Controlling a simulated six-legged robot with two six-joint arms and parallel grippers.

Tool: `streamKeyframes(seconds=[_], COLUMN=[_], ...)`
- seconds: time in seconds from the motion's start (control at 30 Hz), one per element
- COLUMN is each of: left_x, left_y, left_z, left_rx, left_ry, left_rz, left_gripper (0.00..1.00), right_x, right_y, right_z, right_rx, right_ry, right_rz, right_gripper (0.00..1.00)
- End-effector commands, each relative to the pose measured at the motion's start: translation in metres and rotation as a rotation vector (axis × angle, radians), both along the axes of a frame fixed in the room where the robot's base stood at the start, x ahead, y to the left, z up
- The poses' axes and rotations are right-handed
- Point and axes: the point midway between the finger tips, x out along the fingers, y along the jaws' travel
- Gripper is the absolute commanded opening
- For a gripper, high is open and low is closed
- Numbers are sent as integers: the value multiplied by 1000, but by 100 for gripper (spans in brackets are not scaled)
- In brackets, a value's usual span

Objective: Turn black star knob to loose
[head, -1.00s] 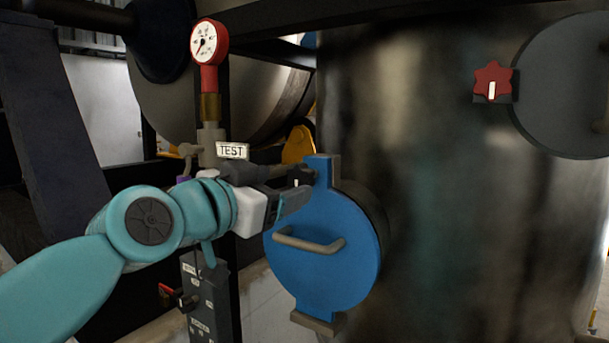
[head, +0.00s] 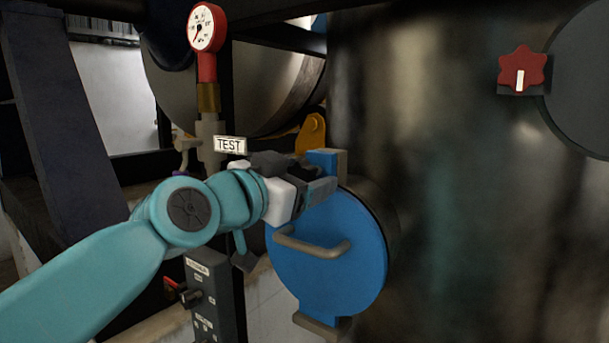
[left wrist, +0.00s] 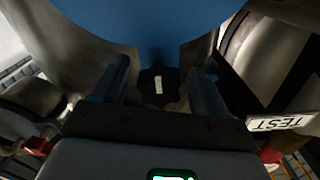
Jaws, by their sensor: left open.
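The black star knob (left wrist: 158,86) shows in the left wrist view, dark with a white mark on its face, below the blue cover. It lies between the two fingers of my left gripper (left wrist: 160,70), with gaps on both sides. In the head view my left gripper (head: 322,180) is at the top of the round blue cover (head: 325,265) and hides the knob. My left gripper is open. Whether the fingers reach fully around the knob is hard to tell. My right gripper is not in view.
A grey handle (head: 312,245) sticks out from the blue cover. A TEST sign (head: 230,145) and a red gauge (head: 206,28) stand just left of the gripper. A red star knob (head: 521,68) is at upper right. A switch box (head: 208,300) is below the arm.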

Motion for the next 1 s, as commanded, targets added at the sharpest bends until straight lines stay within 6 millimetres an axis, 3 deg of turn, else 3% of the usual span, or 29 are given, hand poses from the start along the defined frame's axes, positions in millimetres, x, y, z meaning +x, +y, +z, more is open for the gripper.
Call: streamKeyframes(seconds=[0.13,0.17,0.3,0.67,1.0], left_x=[0,0,0,1,1], left_y=[0,0,0,-1,-2], left_z=[0,0,0,1,2], left_rx=[0,0,0,-35,-224], left_ry=[0,0,0,24,158], left_rz=[0,0,0,0,-1], left_gripper=[73,66,21,21,21], right_x=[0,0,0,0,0], right_y=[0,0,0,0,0], right_z=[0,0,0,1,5], right_rx=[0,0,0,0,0], right_ry=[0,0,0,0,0], right_rz=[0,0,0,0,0], right_gripper=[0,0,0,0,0])
